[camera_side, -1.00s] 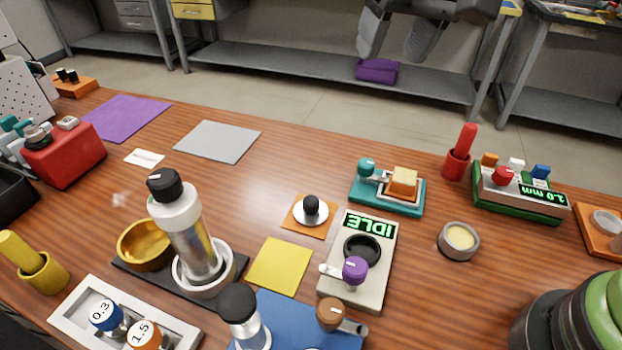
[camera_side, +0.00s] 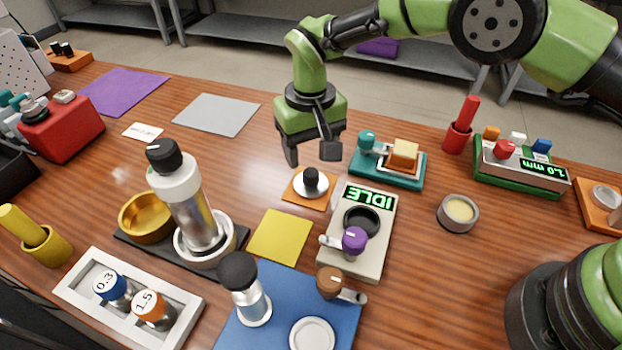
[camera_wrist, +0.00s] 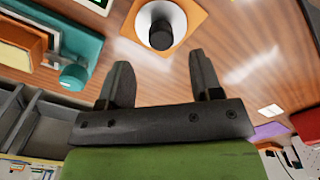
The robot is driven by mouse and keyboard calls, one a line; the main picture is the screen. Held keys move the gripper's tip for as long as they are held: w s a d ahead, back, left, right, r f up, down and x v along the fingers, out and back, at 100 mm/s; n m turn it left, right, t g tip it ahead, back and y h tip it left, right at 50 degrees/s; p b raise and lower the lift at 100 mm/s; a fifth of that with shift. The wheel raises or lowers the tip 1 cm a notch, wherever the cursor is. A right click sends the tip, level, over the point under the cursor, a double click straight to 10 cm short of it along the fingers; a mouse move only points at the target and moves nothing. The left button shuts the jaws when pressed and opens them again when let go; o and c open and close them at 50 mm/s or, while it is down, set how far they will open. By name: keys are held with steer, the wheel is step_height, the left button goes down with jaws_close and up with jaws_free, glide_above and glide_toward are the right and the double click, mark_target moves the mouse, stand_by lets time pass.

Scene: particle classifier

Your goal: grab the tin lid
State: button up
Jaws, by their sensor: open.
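The tin lid appears to be the white disc with a black knob (camera_side: 310,184), lying on an orange square mat (camera_side: 297,196) in the middle of the table. In the wrist view the lid (camera_wrist: 160,26) is at the top centre, knob toward me. My gripper (camera_side: 311,154) points down above and slightly behind the lid, fingers apart with nothing between them. In the wrist view my gripper (camera_wrist: 160,75) has its two fingers on either side below the knob, clear of it. An open round grey tin with cream contents (camera_side: 458,211) stands to the right.
A grey device reading IDLE (camera_side: 376,259) stands just right of the lid's mat. A teal stand (camera_side: 407,178) is close to my gripper's right. A yellow mat (camera_side: 280,238) lies in front. A tall silver bottle (camera_side: 197,235) stands front left.

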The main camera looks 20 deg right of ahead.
mark_target(311, 172)
steer(key=f, duration=0.2)
steer(key=s+f, duration=0.1)
steer(key=f, duration=0.1)
steer(key=shift+a, duration=0.1)
steer(key=shift+f, duration=0.5)
steer(key=c, duration=1)
